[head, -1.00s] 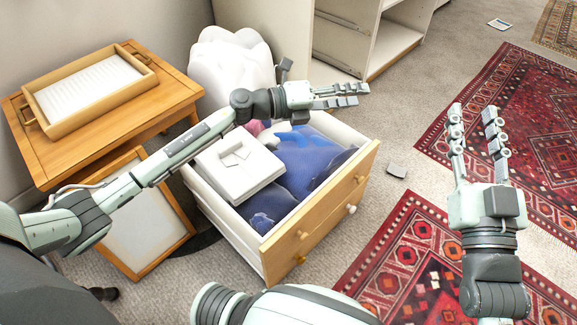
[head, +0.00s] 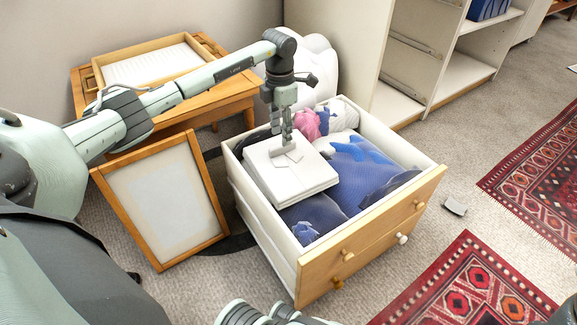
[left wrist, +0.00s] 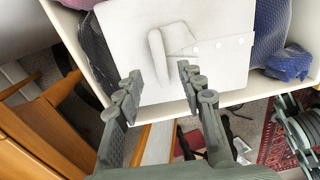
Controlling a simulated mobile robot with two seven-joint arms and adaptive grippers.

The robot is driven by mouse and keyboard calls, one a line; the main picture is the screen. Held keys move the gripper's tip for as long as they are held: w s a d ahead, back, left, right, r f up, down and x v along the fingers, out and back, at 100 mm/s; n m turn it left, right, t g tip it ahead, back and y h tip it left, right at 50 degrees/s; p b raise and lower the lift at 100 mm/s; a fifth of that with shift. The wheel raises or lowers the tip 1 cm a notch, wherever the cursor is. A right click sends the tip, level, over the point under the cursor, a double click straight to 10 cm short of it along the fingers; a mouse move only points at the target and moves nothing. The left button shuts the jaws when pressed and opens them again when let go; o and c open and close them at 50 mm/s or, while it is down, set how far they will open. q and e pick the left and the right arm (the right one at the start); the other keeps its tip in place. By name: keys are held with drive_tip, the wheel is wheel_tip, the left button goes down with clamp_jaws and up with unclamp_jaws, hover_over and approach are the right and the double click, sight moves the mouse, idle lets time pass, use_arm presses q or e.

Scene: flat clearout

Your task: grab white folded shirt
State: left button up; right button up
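The white folded shirt (head: 306,178) lies flat on top of the clothes in the left part of the open drawer box. Its collar and button front show in the left wrist view (left wrist: 215,75). My left gripper (head: 284,148) points down over the shirt's collar end. In the left wrist view its two fingers (left wrist: 160,85) are spread apart, with nothing held between them. I cannot tell whether the fingertips touch the shirt.
The wooden-front drawer (head: 372,240) holds blue clothes (head: 362,172), a pink item (head: 306,124) and a white one. A framed panel (head: 160,195) leans at its left by a wooden table (head: 84,98) with a tray (head: 147,66). A white bag (head: 322,62) stands behind.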

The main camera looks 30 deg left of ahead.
sight(289, 160)
use_arm(q)
wheel_tip(289, 160, down, 4)
drive_tip(key=shift+w+d+r+b, duration=0.1)
drive_tip(key=shift+r+b, duration=0.05)
drive_tip(key=shift+b, duration=0.3)
clamp_jaws()
drive_tip(key=shift+r, duration=0.1)
